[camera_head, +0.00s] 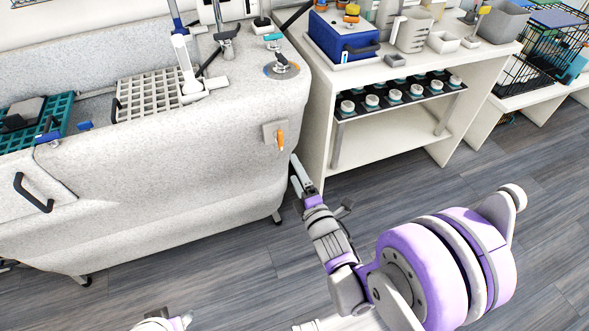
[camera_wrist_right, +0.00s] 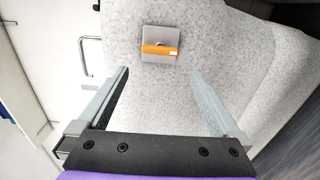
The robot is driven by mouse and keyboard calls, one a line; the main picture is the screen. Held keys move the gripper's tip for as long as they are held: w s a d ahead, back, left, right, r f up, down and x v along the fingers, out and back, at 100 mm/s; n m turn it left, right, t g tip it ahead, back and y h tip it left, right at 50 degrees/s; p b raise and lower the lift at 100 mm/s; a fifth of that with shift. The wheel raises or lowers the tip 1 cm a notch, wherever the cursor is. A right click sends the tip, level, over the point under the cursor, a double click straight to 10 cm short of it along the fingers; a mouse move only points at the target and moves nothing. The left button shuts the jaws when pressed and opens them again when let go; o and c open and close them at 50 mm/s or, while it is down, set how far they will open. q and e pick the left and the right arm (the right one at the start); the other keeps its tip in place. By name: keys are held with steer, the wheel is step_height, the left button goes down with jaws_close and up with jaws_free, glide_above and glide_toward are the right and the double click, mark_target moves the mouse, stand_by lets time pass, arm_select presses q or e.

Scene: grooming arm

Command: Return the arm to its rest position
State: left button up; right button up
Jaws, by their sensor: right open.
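My right gripper (camera_head: 297,172) is open and empty in front of the end wall of a speckled grey tub (camera_head: 180,150). An orange lever (camera_head: 281,140) on a square grey plate (camera_head: 268,133) is on that wall, just beyond and left of the fingertips. In the right wrist view the orange lever (camera_wrist_right: 159,50) lies crosswise on its plate, ahead of the gap between the two spread fingers (camera_wrist_right: 160,74), apart from them. A white upright post (camera_head: 185,62) stands on the tub rim. I cannot tell which part is the arm named.
A white shelf unit (camera_head: 440,60) with a blue case (camera_head: 340,40) and several jars stands right of the tub. A white grate (camera_head: 148,95) lies over the tub. A black wire crate (camera_head: 535,50) is at far right. Grey plank floor (camera_head: 400,200) is clear.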

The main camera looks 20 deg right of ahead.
steer(key=s+f+m+g, duration=0.2)
steer(key=s+m+g, duration=0.6)
steer(key=s, duration=0.5)
steer(key=s+f+m+g, duration=0.2)
steer(key=s+m+g, duration=0.3)
steer(key=s+m, duration=0.65)
arm_select(q)
step_height(320, 180, up, 18)
steer(key=w+p, duration=0.2)
steer(key=p, duration=1.4)
steer(key=shift+t, duration=0.4)
arm_select(e)
step_height(320, 180, up, 17)
steer(key=w, duration=0.2)
steer(key=shift+r+n+h, duration=0.15)
steer(key=shift+n+h, duration=0.15)
steer(key=shift+n, duration=0.15)
arm_select(q)
steer(key=shift+s, duration=0.15)
arm_select(e)
steer(key=shift+s+d, duration=0.1)
steer(key=shift+s, duration=0.05)
